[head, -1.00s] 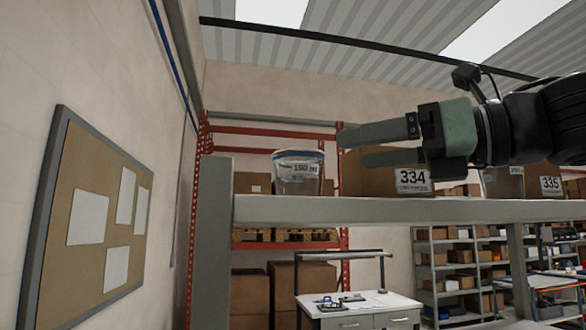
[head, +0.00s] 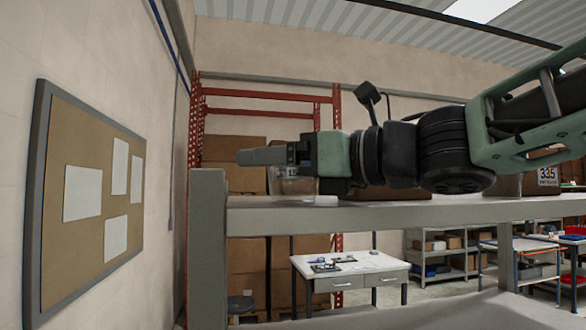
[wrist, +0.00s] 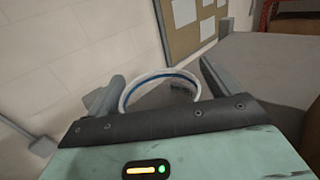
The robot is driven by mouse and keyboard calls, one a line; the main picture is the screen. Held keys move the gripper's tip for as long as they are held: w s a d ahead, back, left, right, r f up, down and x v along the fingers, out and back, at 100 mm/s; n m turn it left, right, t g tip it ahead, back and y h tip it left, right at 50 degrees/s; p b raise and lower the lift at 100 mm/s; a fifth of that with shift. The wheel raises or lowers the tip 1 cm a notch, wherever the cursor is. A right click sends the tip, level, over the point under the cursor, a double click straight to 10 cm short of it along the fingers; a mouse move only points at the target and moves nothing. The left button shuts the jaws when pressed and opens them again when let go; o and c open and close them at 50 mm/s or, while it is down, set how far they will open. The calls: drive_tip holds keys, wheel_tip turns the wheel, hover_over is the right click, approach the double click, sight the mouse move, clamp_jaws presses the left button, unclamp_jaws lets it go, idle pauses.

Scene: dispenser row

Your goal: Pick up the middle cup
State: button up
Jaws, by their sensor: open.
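A clear cup (head: 292,187) with a label stands on the pale shelf (head: 420,214), near its left end. My gripper (head: 245,157) is open and level, at the height of the cup's upper part, and hides its rim in the head view. In the wrist view the cup's round blue-and-white rim (wrist: 158,76) shows between my two spread fingers. I cannot tell whether a finger touches it. No other cup is clear in view, so I cannot tell if this is the middle one.
A box marked 335 (head: 548,177) stands farther right on the shelf. Another brown box (head: 385,194) is mostly hidden behind my gripper. A grey upright (head: 206,248) closes the shelf's left end. A notice board (head: 90,195) hangs on the left wall.

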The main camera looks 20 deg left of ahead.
drive_tip(key=c, duration=1)
